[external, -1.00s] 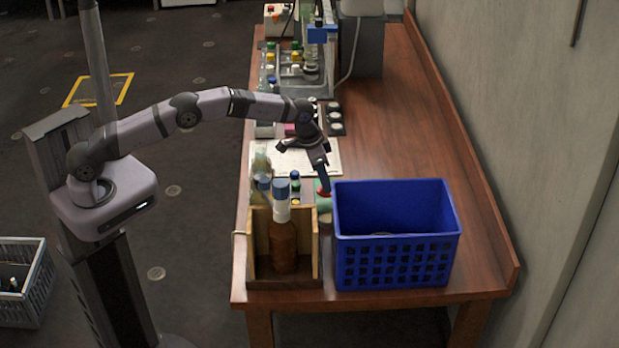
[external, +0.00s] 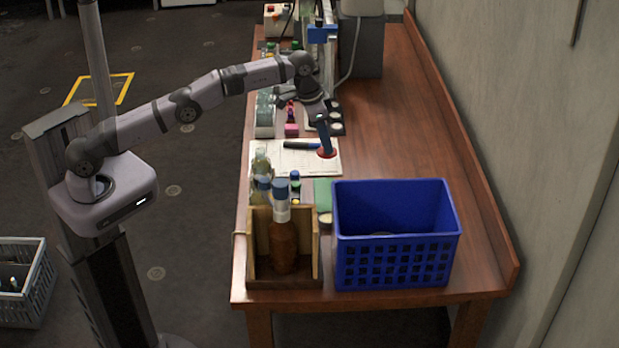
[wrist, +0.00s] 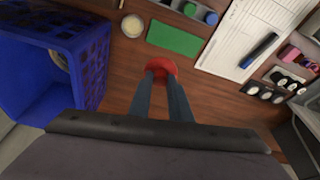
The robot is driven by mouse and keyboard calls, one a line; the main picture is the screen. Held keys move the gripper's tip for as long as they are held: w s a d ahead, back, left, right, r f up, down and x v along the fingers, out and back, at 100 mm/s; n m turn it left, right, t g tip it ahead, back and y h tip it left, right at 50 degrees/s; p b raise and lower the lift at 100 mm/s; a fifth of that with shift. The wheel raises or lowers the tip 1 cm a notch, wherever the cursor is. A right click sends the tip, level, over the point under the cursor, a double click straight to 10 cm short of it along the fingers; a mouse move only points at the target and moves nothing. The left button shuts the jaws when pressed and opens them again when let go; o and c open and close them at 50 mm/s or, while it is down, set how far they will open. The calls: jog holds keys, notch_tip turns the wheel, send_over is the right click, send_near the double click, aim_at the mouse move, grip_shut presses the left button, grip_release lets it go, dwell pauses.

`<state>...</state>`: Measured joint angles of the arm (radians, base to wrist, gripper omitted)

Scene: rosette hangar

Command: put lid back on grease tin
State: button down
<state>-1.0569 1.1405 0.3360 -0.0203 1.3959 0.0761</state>
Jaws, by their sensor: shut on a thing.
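My gripper (external: 326,148) is shut on a red round lid (external: 327,155), which it holds in the air over the paper sheet in the external view. In the wrist view the red lid (wrist: 160,68) sits at the tips of my gripper (wrist: 160,76). A small round tin with a pale cream top (external: 325,219) stands between the wooden caddy and the blue crate; it looks like the open grease tin. It also shows in the wrist view (wrist: 132,25), beside the green pad, apart from my gripper.
A blue crate (external: 398,262) stands right of the tin, with a round object (wrist: 58,60) inside. A wooden caddy (external: 250,262) with bottles stands left. A green pad (wrist: 174,37) lies by the tin. The paper (wrist: 243,40) bears a dark marker. The table's right side is clear.

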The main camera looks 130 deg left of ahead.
jog(key=shift+w+d+r+p, duration=0.25)
jog(key=shift+w+r+p, duration=0.2)
jog(key=shift+r, duration=0.15)
jog(key=shift+w+d+r+p, duration=0.25)
jog(key=shift+w+r+p, duration=0.2)
jog(key=shift+r, duration=0.15)
jog(key=shift+w+d, duration=0.1)
jog(key=shift+d, duration=0.05)
jog(key=shift+w+d, duration=0.1)
jog(key=shift+d, duration=0.05)
jog(key=w+d+f+m+t+p, duration=0.1)
jog(key=w+d+f+m+p, duration=0.2)
jog(key=f, duration=0.8)
jog(key=shift+w+d+f+m+h, duration=0.35)
jog(key=shift+d+m, duration=0.25)
jog(key=shift+m, duration=0.1)
jog(key=shift+f, duration=0.15)
jog(key=shift+f+b, duration=1.95)
jog(key=shift+f, duration=1.1)
